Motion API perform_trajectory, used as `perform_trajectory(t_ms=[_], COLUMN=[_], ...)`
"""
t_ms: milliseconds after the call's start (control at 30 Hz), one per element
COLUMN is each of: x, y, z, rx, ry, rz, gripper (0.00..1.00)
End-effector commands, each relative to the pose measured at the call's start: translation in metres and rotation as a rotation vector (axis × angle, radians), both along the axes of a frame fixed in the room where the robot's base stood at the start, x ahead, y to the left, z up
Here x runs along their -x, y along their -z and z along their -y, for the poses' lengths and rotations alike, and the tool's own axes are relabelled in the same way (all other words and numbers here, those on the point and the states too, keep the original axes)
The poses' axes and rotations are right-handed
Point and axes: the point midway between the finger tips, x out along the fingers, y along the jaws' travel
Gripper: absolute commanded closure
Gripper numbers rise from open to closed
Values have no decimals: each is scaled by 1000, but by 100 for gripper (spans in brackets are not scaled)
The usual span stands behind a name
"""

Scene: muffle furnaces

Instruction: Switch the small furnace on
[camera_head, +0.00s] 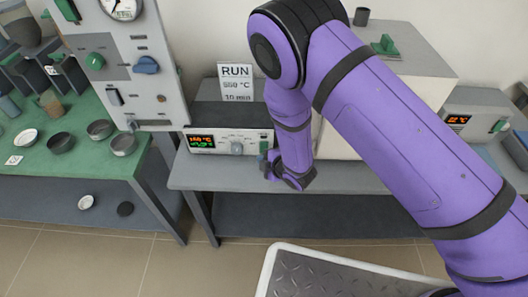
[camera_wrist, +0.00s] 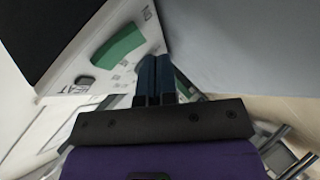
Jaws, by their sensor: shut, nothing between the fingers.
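A low white control panel (camera_head: 218,150) sits on the grey bench, with a lit red and green display (camera_head: 201,141) and a round grey knob (camera_head: 237,148). A green switch (camera_head: 264,146) is at its right end, close to my gripper (camera_head: 268,163). In the wrist view, my dark blue fingers (camera_wrist: 155,78) are shut together and empty beside the white panel face. The green switch (camera_wrist: 118,46) shows just left of them, with a black button (camera_wrist: 86,79) and the word HEAT nearby. I cannot tell whether the fingertips touch the panel. My arm hides part of the unit behind.
A RUN sign (camera_head: 236,82) stands behind the panel. A large white box (camera_head: 410,65) with a green handle is behind my arm. Another unit with an orange display (camera_head: 458,119) is at right. A green table (camera_head: 75,180) with dishes and a tall panel (camera_head: 130,60) are at left.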

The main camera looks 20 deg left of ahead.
Motion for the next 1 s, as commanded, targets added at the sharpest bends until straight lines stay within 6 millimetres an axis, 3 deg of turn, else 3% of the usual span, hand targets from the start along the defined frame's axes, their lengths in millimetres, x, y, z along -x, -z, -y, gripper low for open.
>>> perform_trajectory(t_ms=[1000], x=[-9], y=[1], z=[-2], rx=[0], ry=[0], rz=[0], gripper=[100])
